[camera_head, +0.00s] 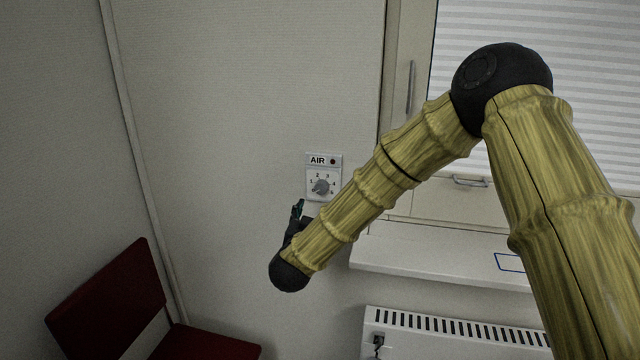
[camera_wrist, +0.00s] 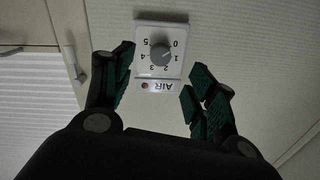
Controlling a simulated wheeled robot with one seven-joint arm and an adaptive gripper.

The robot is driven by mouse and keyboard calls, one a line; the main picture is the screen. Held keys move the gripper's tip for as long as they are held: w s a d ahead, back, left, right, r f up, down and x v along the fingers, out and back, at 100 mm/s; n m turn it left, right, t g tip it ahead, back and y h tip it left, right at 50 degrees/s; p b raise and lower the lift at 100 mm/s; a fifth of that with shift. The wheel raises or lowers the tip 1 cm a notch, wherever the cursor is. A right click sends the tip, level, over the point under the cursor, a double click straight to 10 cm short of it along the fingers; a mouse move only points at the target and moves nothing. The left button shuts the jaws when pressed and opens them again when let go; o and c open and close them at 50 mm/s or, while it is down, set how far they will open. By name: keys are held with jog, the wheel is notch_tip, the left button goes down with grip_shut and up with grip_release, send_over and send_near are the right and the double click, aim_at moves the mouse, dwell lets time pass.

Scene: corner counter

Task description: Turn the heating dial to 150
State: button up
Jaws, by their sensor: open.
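A white wall panel (camera_head: 311,191) marked "AIR" has a grey round dial (camera_head: 321,187) ringed by single-digit numbers and a small red spot at its top right. No 150 is readable on it. In the wrist view the panel (camera_wrist: 142,67) appears upside down, its dial (camera_wrist: 160,53) ahead of my gripper (camera_wrist: 160,86), between the lines of the two fingers. The fingers are apart with nothing between them. In the head view my gripper (camera_head: 298,210) is just below and left of the panel, partly hidden by my arm. The dial's exact setting is too small to tell.
A white slotted radiator (camera_head: 455,345) is low on the wall, with a small dark control (camera_head: 378,341) at its left end. A white ledge (camera_head: 430,262) lies above it. A dark red chair (camera_head: 110,310) stands at lower left. Wall around the panel is bare.

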aim_at(321, 189)
jog(key=w+p, duration=0.1)
jog(key=w, duration=0.2)
jog(key=w+d+r+p, duration=0.1)
jog(key=w, duration=0.3)
jog(key=w+d+p, duration=0.1)
jog(key=w+p, duration=0.1)
jog(key=w, duration=0.2)
jog(key=shift+r, duration=0.25)
jog(key=c, duration=1)
